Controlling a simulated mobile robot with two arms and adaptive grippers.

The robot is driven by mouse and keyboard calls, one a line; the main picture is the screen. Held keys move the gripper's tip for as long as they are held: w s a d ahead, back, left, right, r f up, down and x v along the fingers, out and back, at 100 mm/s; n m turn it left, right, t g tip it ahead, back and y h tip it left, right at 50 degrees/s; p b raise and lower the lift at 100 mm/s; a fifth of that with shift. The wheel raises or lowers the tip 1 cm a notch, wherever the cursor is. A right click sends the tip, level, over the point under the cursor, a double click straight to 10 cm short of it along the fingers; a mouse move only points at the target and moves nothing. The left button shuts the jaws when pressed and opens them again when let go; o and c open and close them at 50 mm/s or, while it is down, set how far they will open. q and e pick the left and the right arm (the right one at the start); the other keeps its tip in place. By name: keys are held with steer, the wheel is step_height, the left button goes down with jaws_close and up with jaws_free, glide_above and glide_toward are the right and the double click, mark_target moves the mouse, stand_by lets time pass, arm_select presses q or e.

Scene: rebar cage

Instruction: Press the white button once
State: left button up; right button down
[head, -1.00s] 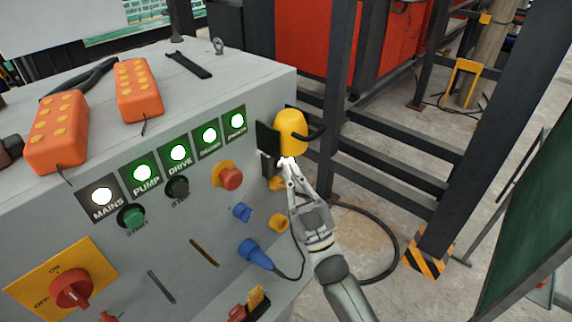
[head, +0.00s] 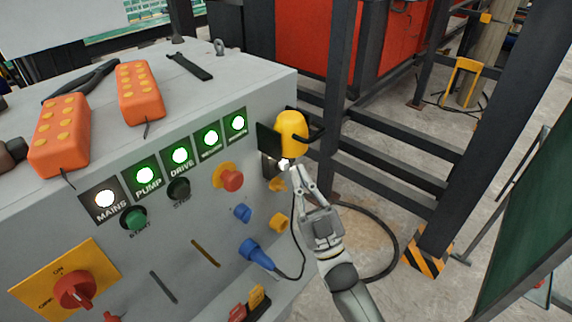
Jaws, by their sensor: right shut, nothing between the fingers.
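My right gripper (head: 287,168) is shut and empty. Its fingertips are at the right end of the control cabinet (head: 225,265), just below a yellow rounded housing (head: 291,132). A small bright white spot (head: 284,162) shows right at the fingertips. I cannot tell whether it is the white button or part of the fingers, or whether they touch it. A round white light (head: 105,199) glows above the MAINS label at the cabinet's left. My left gripper is out of view.
A red mushroom button (head: 232,180), a green START button (head: 134,217) and blue and yellow sockets are on the cabinet front. Two orange remotes (head: 140,90) lie on top. Dark steel posts (head: 343,90) stand to the right, with a cable on the floor.

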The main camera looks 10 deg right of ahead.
steer(key=s+d, duration=0.1)
steer(key=s, duration=0.1)
steer(key=s+d+p, duration=0.1)
steer(key=s+d, duration=0.1)
stand_by(0.4)
stand_by(0.6)
